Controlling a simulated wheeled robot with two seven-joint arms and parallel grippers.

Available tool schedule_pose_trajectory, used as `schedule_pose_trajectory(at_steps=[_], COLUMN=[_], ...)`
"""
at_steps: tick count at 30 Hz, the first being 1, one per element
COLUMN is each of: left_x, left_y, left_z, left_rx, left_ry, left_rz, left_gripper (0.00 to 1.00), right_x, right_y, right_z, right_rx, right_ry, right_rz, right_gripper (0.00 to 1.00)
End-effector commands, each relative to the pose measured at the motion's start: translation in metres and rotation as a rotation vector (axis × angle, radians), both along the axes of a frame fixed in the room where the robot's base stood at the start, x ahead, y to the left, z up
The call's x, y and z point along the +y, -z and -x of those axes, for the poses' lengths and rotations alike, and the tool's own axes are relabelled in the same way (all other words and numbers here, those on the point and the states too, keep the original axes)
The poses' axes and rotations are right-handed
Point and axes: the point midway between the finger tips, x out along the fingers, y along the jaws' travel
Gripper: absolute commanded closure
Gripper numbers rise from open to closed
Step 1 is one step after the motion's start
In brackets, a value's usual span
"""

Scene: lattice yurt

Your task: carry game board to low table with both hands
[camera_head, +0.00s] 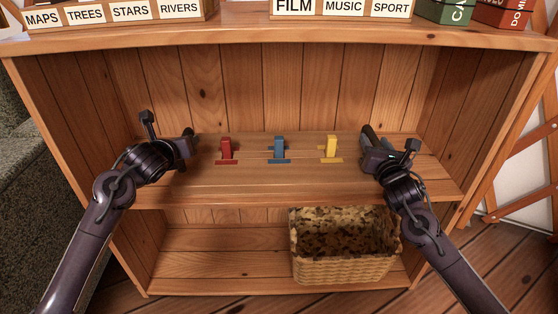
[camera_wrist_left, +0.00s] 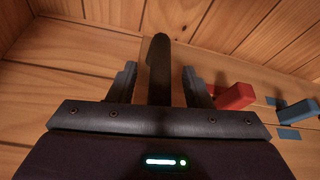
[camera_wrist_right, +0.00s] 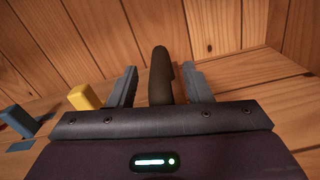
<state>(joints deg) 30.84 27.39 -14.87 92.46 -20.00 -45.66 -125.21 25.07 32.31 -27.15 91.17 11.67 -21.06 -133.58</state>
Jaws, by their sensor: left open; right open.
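The game board (camera_head: 252,150) appears to be the wood-coloured surface on the upper shelf, bearing a red piece (camera_head: 226,150), a blue piece (camera_head: 279,149) and a yellow piece (camera_head: 331,147). Its outline blends with the shelf. My left gripper (camera_head: 187,141) is at its left end, open, with a dark bar (camera_wrist_left: 160,65) between the fingers. My right gripper (camera_head: 370,138) is at its right end, open, with another dark bar (camera_wrist_right: 160,72) between the fingers. These bars look like handles; I cannot tell whether the fingers touch them. The low table is not in view.
The shelf unit's side walls (camera_head: 70,125) stand close outside both arms, and its top board (camera_head: 240,38) carries labelled boxes (camera_head: 115,14). A wicker basket (camera_head: 342,268) is on the lower shelf at right. A grey upholstered seat (camera_head: 30,190) is at far left.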

Motion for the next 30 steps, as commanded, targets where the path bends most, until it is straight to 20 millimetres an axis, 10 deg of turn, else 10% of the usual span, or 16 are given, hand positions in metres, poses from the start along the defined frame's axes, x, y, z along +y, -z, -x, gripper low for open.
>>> schedule_pose_trajectory(at_steps=[14,30], left_x=[0.0,-0.0001], left_y=[0.0,0.0002], left_z=[0.0004,0.0005], left_rx=[0.0,0.001], left_ry=[0.0,0.0], left_rz=[0.0,0.0], left_gripper=[1.0,1.0], right_x=[0.0,-0.0002], right_y=[0.0004,0.0007], right_z=[0.0004,0.0005], right_rx=[0.001,0.001], right_ry=[0.0,0.002], right_rz=[-0.001,-0.004], right_gripper=[1.0,1.0])
